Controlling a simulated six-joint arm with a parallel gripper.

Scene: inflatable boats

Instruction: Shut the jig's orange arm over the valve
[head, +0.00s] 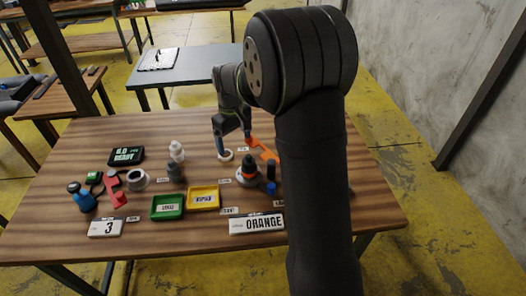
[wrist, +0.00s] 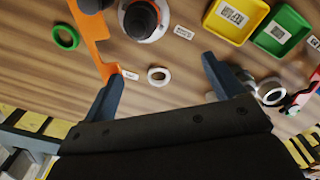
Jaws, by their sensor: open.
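The jig's orange arm (head: 262,149) stands swung out to the side of the valve, behind and right of it in the head view. In the wrist view the orange arm (wrist: 93,38) runs down the left side, apart from the valve. The dark-topped valve (head: 248,172) sits on a round pale base; its dark top (wrist: 141,18) shows at the upper edge of the wrist view. My gripper (head: 234,146) is open and empty, with its fingers pointing down behind the valve. In the wrist view my gripper (wrist: 162,70) has its left fingertip close to the orange arm's end; contact is unclear.
A white ring (wrist: 159,76) lies on the table between my fingers in the wrist view. A green ring (wrist: 66,37) lies left of the orange arm. My arm hides the table's right part.

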